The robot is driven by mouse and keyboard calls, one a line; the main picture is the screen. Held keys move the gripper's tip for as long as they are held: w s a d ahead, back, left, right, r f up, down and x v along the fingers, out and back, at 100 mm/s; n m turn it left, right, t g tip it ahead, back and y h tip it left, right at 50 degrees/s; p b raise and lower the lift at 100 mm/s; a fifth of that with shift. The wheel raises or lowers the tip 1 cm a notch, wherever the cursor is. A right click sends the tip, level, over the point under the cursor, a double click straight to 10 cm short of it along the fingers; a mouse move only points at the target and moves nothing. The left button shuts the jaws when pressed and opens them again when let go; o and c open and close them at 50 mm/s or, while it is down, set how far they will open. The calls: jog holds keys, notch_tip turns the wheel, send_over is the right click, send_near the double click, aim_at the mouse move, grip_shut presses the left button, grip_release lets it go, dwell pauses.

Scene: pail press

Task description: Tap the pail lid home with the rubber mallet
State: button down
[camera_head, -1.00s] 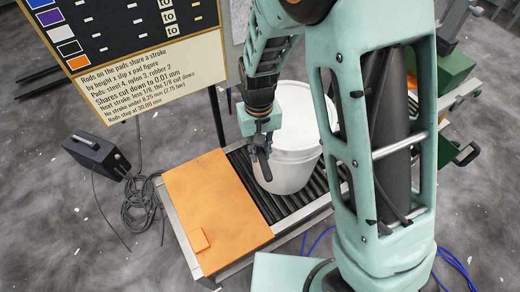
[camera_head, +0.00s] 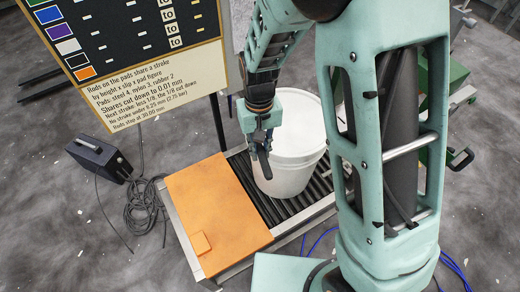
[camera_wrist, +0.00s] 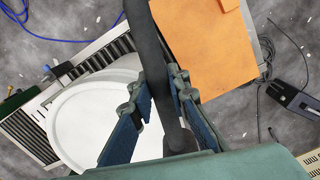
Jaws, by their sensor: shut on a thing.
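A white pail (camera_head: 292,172) stands upright on a roller conveyor. Its round white lid (camera_head: 298,120) is on top, and I cannot tell how far it is seated. The lid also shows in the wrist view (camera_wrist: 85,118), at lower left. My gripper (camera_head: 260,138) is at the left side of the pail, beside the lid's edge. In the wrist view my gripper (camera_wrist: 163,105) is shut on a dark bar, which I take to be the handle of the rubber mallet (camera_wrist: 147,40). The mallet's head is not clearly visible. I cannot tell whether the mallet touches the pail.
An orange panel (camera_head: 213,205) covers the conveyor's left end, with bare rollers (camera_head: 262,205) beside it. A sign board (camera_head: 135,50) stands behind at left. A black box (camera_head: 97,157) and coiled cable (camera_head: 145,205) lie on the floor. Green equipment (camera_head: 455,110) is at right.

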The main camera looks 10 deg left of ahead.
jog(key=shift+f+b, duration=0.5)
jog(key=shift+f, duration=0.1)
dwell(0.4)
jog(key=shift+f, duration=0.1)
